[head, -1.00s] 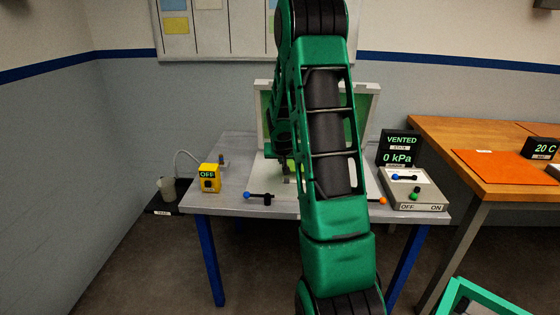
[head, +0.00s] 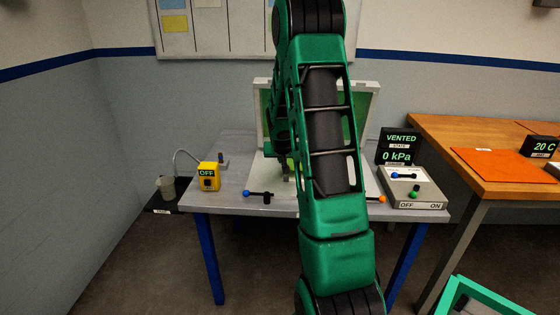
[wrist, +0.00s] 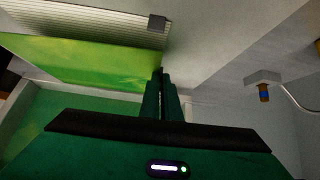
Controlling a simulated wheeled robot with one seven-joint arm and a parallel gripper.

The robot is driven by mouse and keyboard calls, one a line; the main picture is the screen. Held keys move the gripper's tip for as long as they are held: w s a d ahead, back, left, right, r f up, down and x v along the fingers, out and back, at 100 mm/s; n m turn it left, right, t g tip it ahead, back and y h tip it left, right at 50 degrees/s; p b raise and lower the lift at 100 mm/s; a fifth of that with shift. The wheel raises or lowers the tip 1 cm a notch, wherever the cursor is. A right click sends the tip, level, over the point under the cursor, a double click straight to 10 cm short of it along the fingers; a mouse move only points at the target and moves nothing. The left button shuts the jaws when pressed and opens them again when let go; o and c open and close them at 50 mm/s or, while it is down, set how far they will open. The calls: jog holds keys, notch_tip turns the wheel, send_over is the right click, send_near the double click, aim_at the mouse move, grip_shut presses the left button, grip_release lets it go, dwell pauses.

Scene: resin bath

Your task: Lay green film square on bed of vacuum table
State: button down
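A bright green film square (wrist: 90,65) spans the left of the wrist view, and its right edge meets my fingertips. My gripper (wrist: 160,76) has its fingers close together and appears shut on that edge. The film is above the pale bed of the vacuum table (wrist: 215,30). The bed also shows in the head view (head: 265,175), left of my arm. My arm hides most of the bed and the film in the head view.
A raised white-framed lid (head: 372,88) with a green inside stands behind the bed. A yellow OFF box (head: 209,176) is at left. A control box (head: 412,190) and a VENTED, 0 kPa display (head: 398,147) are at right.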

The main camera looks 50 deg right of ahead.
aim_at(282, 175)
jog(key=shift+f, duration=2.15)
jog(key=c, duration=1.9)
grip_release()
notch_tip(282, 175, up, 7)
jog(key=shift+r, duration=0.1)
